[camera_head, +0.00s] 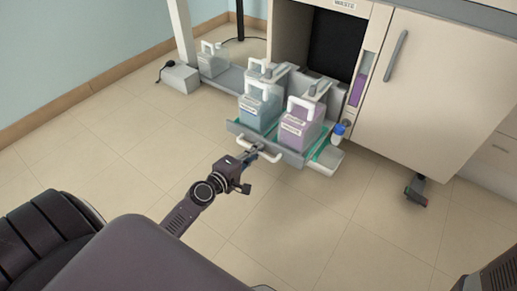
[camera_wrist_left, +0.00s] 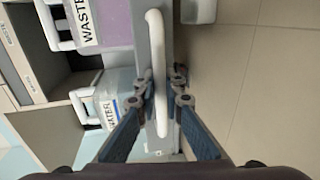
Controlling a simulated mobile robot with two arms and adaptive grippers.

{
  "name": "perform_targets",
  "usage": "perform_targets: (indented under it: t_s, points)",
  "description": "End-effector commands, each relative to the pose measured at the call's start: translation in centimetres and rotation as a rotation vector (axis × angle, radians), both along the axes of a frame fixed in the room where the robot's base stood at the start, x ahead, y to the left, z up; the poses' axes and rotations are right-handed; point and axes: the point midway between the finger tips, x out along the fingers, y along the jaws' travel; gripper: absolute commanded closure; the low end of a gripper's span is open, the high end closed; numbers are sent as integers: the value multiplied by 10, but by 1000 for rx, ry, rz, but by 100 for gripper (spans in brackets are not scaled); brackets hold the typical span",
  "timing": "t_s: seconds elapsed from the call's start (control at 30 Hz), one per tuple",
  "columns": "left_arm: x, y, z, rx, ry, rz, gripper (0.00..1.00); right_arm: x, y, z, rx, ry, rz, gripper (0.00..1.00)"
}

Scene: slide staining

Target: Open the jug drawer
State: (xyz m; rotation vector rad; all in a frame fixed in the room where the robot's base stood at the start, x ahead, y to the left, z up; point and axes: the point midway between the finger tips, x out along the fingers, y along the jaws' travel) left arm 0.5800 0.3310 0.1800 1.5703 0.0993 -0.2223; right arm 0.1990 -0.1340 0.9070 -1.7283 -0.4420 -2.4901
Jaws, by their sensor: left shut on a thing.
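The jug drawer (camera_head: 290,157) is a low grey tray standing out on the floor side of the cabinet's dark opening. It carries a blue jug (camera_head: 254,112) labelled WATER and a purple jug (camera_head: 299,128) labelled WASTE, with other pale jug tops behind them. Its white bar handle (camera_head: 272,157) is on the front panel and shows upright in the left wrist view (camera_wrist_left: 155,40). My left gripper (camera_head: 254,153) is shut around this handle, with its dark fingers on both sides in the left wrist view (camera_wrist_left: 163,88). My right gripper is not in view.
The cabinet (camera_head: 425,85) has a closed door with a grey handle to the right of the opening. A blue-capped bottle (camera_head: 338,132) stands by the drawer's right side. A clear jug (camera_head: 211,62) stands at the back left. The tiled floor in front is clear.

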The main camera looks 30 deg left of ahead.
Motion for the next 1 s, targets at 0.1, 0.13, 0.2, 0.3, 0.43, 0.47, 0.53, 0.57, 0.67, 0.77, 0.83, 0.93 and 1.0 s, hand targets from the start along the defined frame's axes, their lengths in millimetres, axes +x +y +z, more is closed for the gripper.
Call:
perform_targets:
  t_s: [0.1, 0.13, 0.2, 0.3, 0.43, 0.47, 0.53, 0.57, 0.67, 0.77, 0.83, 0.93, 1.0]
  points:
    - [-1, 1, 0, 0, -1, 1, 100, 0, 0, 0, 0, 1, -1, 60]
    - [-1, 1, 0, 0, -1, 1, 100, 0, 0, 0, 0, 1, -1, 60]
    - [-1, 1, 1, 0, -1, 1, 100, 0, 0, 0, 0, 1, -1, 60]
    - [-1, 1, 1, 0, -1, 1, 100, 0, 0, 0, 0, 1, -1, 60]
    - [-1, 1, 1, 0, -1, 1, 100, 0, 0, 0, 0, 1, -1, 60]
    - [-1, 1, 1, 0, -1, 1, 88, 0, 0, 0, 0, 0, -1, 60]
    - [-1, 1, 1, 1, -1, 1, 84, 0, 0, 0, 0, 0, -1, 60]
    - [-1, 1, 1, 1, -1, 1, 84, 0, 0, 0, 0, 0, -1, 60]
    - [-1, 1, 1, 1, -2, 1, 84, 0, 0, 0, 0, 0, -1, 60]
    - [-1, 1, 1, 1, -2, 1, 84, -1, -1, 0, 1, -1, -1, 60]
    - [-2, 1, 1, 1, -2, 1, 84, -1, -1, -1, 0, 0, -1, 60]
    - [-10, 2, 1, 1, 0, 1, 84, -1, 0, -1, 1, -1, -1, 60]
    - [-19, 3, 3, 1, 1, 1, 84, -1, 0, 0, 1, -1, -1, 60]
